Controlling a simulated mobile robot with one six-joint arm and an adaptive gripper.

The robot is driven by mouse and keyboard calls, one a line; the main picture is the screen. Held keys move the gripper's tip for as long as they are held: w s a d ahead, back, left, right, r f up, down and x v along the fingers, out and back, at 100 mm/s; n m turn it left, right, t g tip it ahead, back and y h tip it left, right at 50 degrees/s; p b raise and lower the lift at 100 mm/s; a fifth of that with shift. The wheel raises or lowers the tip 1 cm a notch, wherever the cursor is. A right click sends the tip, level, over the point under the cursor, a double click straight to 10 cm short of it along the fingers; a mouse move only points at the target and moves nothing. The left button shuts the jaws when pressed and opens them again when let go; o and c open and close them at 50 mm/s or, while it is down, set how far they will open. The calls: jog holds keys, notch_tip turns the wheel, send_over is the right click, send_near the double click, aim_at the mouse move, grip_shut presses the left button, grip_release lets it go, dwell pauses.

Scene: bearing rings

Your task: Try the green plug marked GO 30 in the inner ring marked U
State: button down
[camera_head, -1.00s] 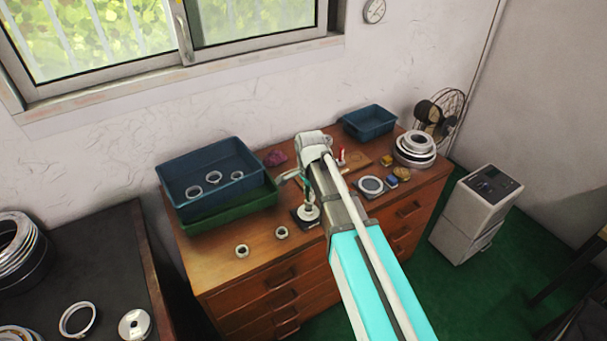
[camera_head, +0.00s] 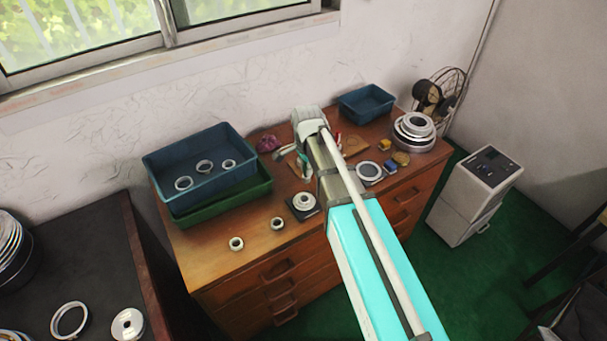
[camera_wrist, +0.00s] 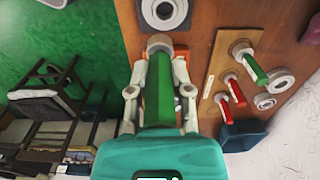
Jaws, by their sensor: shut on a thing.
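My gripper (camera_wrist: 160,92) is shut on a green plug (camera_wrist: 159,105) with a grey metal end, in the wrist view. The head view shows its green part (camera_head: 304,165) beside my arm, above the cabinet top. Its mark is not readable. A pale metal ring (camera_head: 304,201) sits on a small black plate (camera_head: 293,211), in front of and below the plug. At the top of the wrist view the ring (camera_wrist: 164,8) is cut by the edge, beyond the plug's end and apart from it. No letter U is readable on any ring.
Two small rings (camera_head: 236,244) (camera_head: 277,224) lie at the cabinet front. A blue tray (camera_head: 155,168) with several rings stands in a green one. A wooden board (camera_wrist: 212,75) bears red plugs and another green one. Stacked rings (camera_head: 414,131) stand back right.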

aim_at(304, 177)
jog(key=shift+w+a+f+b, duration=0.2)
jog(key=shift+f+b, duration=0.8)
jog(key=shift+w+a+f+b, duration=0.15)
jog(key=shift+f+b, duration=0.8)
jog(key=shift+f, duration=0.1)
jog(key=shift+f+b, duration=2.25)
jog(key=shift+b, duration=0.15)
jog(key=shift+s+f+b, duration=0.1)
jog(key=shift+f+b, duration=1.2)
jog(key=shift+f, duration=0.05)
jog(key=shift+r, duration=0.25)
jog(key=shift+r+p, duration=0.4)
jog(key=shift+p, duration=0.2)
jog(key=shift+r+p, duration=0.7)
jog(key=shift+r+p, duration=1.7)
jog(key=shift+p, duration=0.05)
jog(key=shift+r, duration=0.25)
